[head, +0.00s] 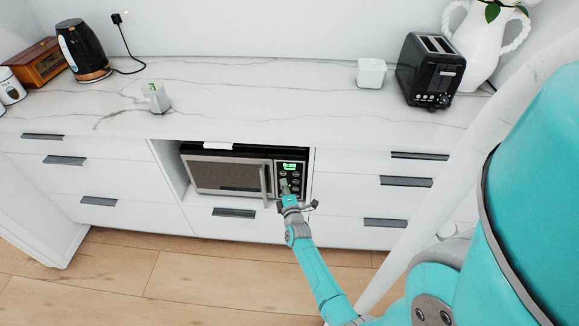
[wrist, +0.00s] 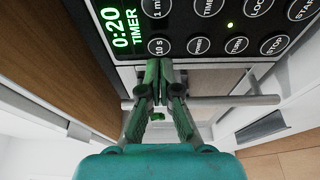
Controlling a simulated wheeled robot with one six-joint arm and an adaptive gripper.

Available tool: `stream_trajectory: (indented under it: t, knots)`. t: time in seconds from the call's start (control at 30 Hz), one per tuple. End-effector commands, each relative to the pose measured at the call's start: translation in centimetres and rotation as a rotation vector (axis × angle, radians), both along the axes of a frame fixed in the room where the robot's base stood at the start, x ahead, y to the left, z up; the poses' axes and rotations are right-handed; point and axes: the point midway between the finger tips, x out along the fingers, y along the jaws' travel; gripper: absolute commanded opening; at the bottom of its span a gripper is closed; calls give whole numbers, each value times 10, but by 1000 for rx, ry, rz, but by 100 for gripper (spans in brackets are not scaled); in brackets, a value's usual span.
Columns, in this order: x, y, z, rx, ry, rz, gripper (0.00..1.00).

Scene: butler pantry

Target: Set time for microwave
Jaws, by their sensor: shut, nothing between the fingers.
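The microwave (head: 228,173) sits in an open bay under the counter, with its door shut. Its black control panel (wrist: 185,22) fills the top of the wrist view. The green display (wrist: 121,28) reads 0:20 TIMER. Round buttons show beside it, among them 10 s (wrist: 158,46), a 1 min button (wrist: 157,8) partly cut off, START and STOP (wrist: 273,45). My gripper (wrist: 160,66) is shut and empty, its tips just below the 10 s button; I cannot tell whether they touch the panel. In the head view my gripper (head: 286,188) is at the panel.
The microwave's door handle (head: 264,186) stands out just left of my gripper. White drawers with dark handles (head: 233,213) flank the bay. The counter (head: 250,90) above holds a kettle (head: 82,48), a toaster (head: 430,70) and a white jug. The wooden floor in front is clear.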

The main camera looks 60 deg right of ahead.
Motion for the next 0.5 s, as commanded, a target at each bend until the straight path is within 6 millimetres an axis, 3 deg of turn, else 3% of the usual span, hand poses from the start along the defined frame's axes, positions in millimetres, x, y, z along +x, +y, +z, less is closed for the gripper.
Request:
stream_trajectory:
  t: [0.5]
  knots:
    - [-20, 50, 0, -1, 1, 2, 0]
